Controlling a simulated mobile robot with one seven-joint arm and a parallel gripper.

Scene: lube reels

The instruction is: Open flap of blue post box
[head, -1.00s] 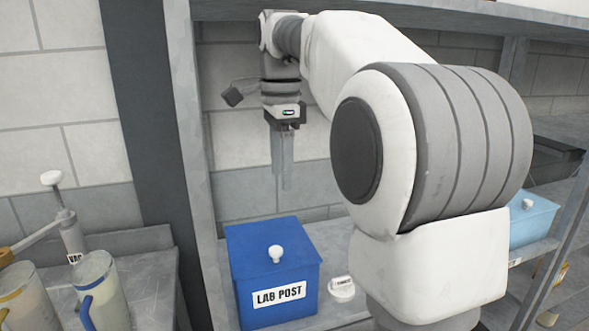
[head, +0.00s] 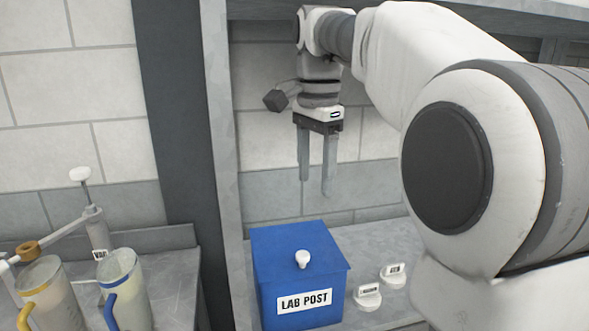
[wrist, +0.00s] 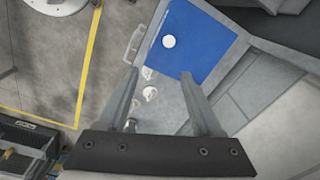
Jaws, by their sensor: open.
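The blue post box (head: 297,285) stands on a grey shelf, with a "LAB POST" label on its front. Its lid flap (head: 298,246) lies closed on top, with a white round knob (head: 303,259) near the front edge. In the wrist view the blue lid (wrist: 196,40) and its white knob (wrist: 169,42) show beyond the fingers. My gripper (head: 314,188) points down, open and empty, in the air above the back part of the box. It is clear of the box and touches nothing. In the wrist view both fingers (wrist: 158,80) are apart with nothing between them.
Two small white labelled pieces (head: 367,297) (head: 393,275) sit on the shelf right of the box. An upright shelf post (head: 222,160) stands close on the left. An upper shelf board (head: 450,12) is overhead. Jugs (head: 122,285) stand on the left bench.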

